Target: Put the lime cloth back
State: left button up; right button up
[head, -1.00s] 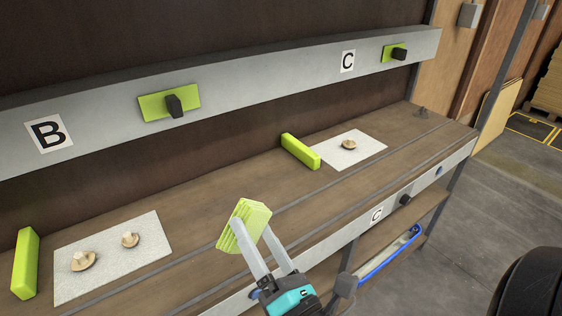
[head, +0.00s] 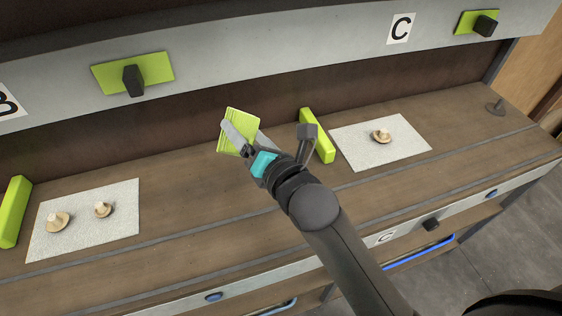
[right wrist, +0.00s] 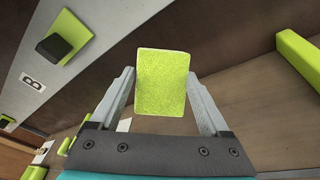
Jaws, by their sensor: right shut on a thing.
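The lime cloth (head: 239,117), a folded ribbed block, is held between the fingers of my right gripper (head: 243,131). It is raised above the back of the bench, left of the upright lime bar near mat C. In the right wrist view the cloth (right wrist: 162,85) sits between both fingers. A lime plate with a black knob (head: 133,80) is on the grey rail beside sign B, up and left of the gripper. It also shows in the right wrist view (right wrist: 70,27). Another lime plate with a black knob (head: 484,25) is beside sign C. My left gripper is out of view.
A white mat (head: 120,190) with two mushrooms (head: 58,221) lies at the left, beside a lime bar (head: 14,210). Another mat (head: 350,135) with one mushroom (head: 381,136) lies at the right, beside a lime bar (head: 322,140). The bench (head: 190,190) between them is clear.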

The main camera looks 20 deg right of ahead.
jog(key=w+a+n+g+p, duration=0.3)
jog(key=w+a+n+g, duration=0.15)
jog(key=g, duration=0.25)
jog(key=w+d+r+g+h+p, duration=0.1)
jog(key=d+r+g+h+p, duration=0.25)
jog(key=d, duration=0.95)
jog(key=shift+n+g+h, duration=0.25)
jog(key=shift+n+g, duration=0.1)
jog(key=shift+n, duration=0.1)
jog(key=f+b, duration=0.1)
jog(key=f, duration=0.4)
jog(key=f+b, duration=0.1)
jog(key=f, duration=0.4)
jog(key=f+b, duration=0.1)
jog(key=f, duration=0.4)
jog(key=shift+a, duration=0.3)
notch_tip(320, 180, down, 4)
jog(key=shift+f+b, duration=0.1)
jog(key=shift+b, duration=0.3)
jog(key=o, duration=1)
